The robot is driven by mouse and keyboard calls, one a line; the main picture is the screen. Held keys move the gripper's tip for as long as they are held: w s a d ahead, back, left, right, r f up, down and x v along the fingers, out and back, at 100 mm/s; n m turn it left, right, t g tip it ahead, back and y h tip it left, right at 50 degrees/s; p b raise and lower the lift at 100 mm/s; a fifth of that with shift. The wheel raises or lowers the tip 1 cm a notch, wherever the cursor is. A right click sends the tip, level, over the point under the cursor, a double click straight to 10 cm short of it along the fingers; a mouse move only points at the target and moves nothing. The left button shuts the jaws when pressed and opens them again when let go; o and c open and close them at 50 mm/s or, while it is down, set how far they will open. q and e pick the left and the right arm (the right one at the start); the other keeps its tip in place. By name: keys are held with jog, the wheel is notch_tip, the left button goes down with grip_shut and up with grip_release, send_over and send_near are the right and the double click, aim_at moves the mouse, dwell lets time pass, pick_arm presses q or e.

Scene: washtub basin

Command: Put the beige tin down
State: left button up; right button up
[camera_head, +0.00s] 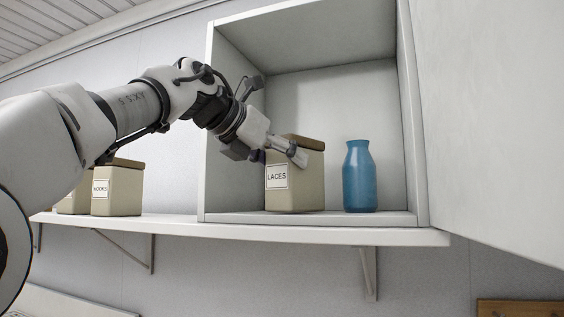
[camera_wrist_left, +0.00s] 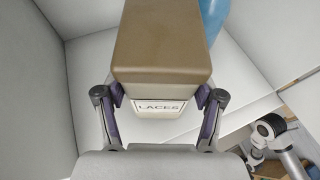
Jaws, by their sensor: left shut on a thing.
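The beige tin (camera_head: 306,188), with a brown lid and a label reading LACES, is upright inside the open white cabinet box. My left gripper (camera_head: 283,156) is shut on it from the front left. In the left wrist view the fingers (camera_wrist_left: 160,108) hold both sides of the tin, just below its brown lid (camera_wrist_left: 163,45). The tin's base appears at the cabinet floor in the head view; I cannot tell whether it bears on it. My right gripper is not in the head view.
A blue bottle (camera_head: 359,180) stands just right of the tin, close to the cabinet's right wall. A similar tin labelled HOOKS (camera_head: 118,190) and another partly hidden one stand on the shelf (camera_head: 172,223) to the left. Cabinet side walls flank the gripper.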

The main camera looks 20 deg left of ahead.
pick_arm(q)
jog(key=shift+w+a+f, duration=0.1)
jog(key=shift+w+f, duration=0.05)
jog(key=o, duration=1.8)
jog(key=shift+c, duration=0.2)
jog(key=shift+s, duration=0.25)
jog(key=shift+r, duration=0.2)
jog(key=shift+s+a+r, duration=0.1)
jog(key=shift+s+a, duration=0.1)
jog(key=shift+s, duration=0.15)
jog(key=b+v, duration=0.3)
jog(key=v, duration=0.8)
jog(key=shift+d+r, duration=0.1)
